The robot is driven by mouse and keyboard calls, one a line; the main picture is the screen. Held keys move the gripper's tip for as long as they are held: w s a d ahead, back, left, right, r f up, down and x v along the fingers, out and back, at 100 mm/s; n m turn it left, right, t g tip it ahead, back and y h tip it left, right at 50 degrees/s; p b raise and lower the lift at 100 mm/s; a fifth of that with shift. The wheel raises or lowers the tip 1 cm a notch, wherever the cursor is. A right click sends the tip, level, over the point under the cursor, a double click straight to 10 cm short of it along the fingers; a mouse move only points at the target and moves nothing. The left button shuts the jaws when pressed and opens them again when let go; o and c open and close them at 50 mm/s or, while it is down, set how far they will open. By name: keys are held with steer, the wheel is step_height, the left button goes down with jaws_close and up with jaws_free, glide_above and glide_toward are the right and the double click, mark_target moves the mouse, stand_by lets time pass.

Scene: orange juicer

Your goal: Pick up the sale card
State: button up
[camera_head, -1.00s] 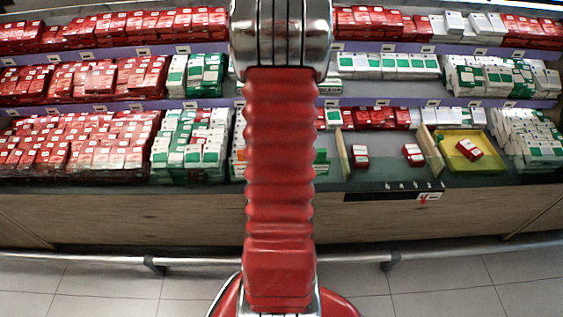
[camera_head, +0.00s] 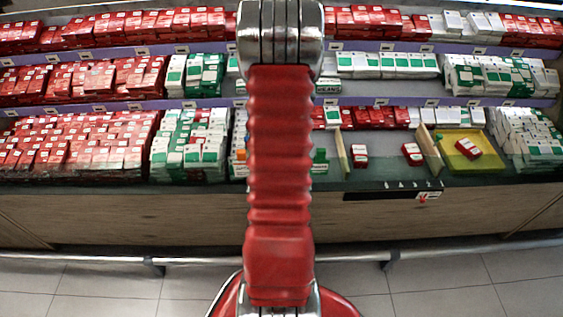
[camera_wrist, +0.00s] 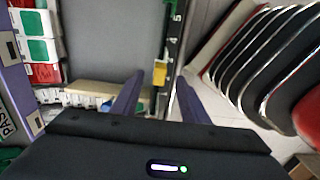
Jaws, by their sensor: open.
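A small white card with a red mark (camera_head: 428,196), which appears to be the sale card, sits on the front edge of the lowest shelf, right of centre in the head view. In the wrist view a small white piece with yellow below it (camera_wrist: 160,72) shows at the shelf edge; I cannot tell if it is the same card. My gripper (camera_wrist: 158,77) is open, its two purple fingers apart and nothing held between them. In that view the fingers lie on either side of the shelf edge. The head view does not show my gripper.
Shelves are packed with red and white boxes (camera_head: 75,145) and green and white boxes (camera_head: 190,150). A yellow tray (camera_head: 490,155) holds a red box. A wooden divider (camera_head: 430,150) stands beside it. A metal rail (camera_head: 460,250) runs along the front, above a tiled floor.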

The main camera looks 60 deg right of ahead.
steer(key=shift+f, duration=0.25)
steer(key=shift+f, duration=2.6)
steer(key=shift+c, duration=0.5)
jaws_close()
